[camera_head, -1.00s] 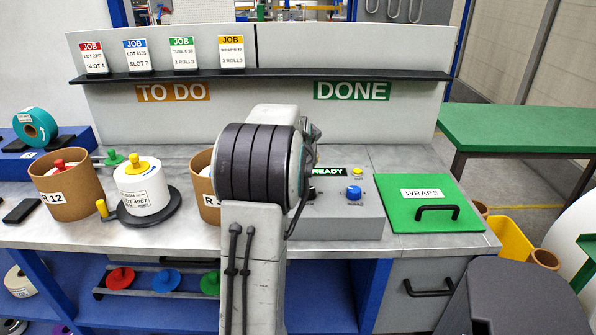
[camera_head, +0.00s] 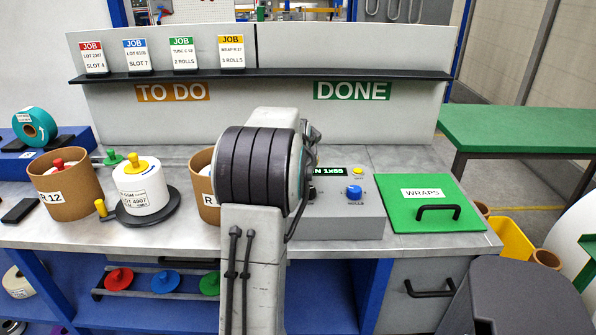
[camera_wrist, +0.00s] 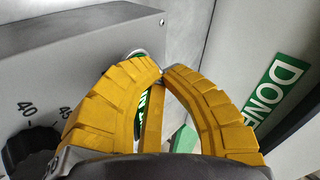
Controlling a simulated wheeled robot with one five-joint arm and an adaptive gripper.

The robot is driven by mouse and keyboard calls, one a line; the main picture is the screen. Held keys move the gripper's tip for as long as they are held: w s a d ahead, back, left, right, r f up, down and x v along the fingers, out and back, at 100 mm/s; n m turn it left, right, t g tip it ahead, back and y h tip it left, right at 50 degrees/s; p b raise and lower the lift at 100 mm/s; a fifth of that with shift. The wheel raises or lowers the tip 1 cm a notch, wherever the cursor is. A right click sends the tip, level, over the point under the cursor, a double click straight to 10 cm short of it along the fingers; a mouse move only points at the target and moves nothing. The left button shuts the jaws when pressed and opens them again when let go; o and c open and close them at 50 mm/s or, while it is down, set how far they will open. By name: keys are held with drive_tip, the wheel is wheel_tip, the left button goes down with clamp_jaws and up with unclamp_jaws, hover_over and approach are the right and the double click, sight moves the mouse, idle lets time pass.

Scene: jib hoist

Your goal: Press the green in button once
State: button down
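The control box (camera_head: 345,215) stands on the bench, partly hidden behind my arm in the head view. Its lit display (camera_head: 328,171) reads "…N 1x88", with its left end hidden. In the wrist view my gripper (camera_wrist: 161,70) has its yellow fingers closed together at the tips, with nothing seen held. Behind the fingers is a green patch with white lettering (camera_wrist: 146,103), partly covered; I cannot tell for sure that it is the green in button. I cannot tell whether the fingertips touch anything. My arm hides the gripper in the head view.
A black dial (camera_wrist: 30,150) with numbers is at lower left in the wrist view. A blue knob (camera_head: 354,192) and a yellow button (camera_head: 358,171) are on the box. A green lid (camera_head: 425,222) lies to the right. Rolls and brown tubs (camera_head: 66,190) stand left.

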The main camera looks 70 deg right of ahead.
idle(0.3)
drive_tip(key=shift+r+p, duration=0.65)
drive_tip(key=shift+r, duration=0.2)
drive_tip(key=shift+r, duration=0.1)
drive_tip(key=shift+r+p, duration=1.85)
drive_tip(key=shift+r, duration=0.55)
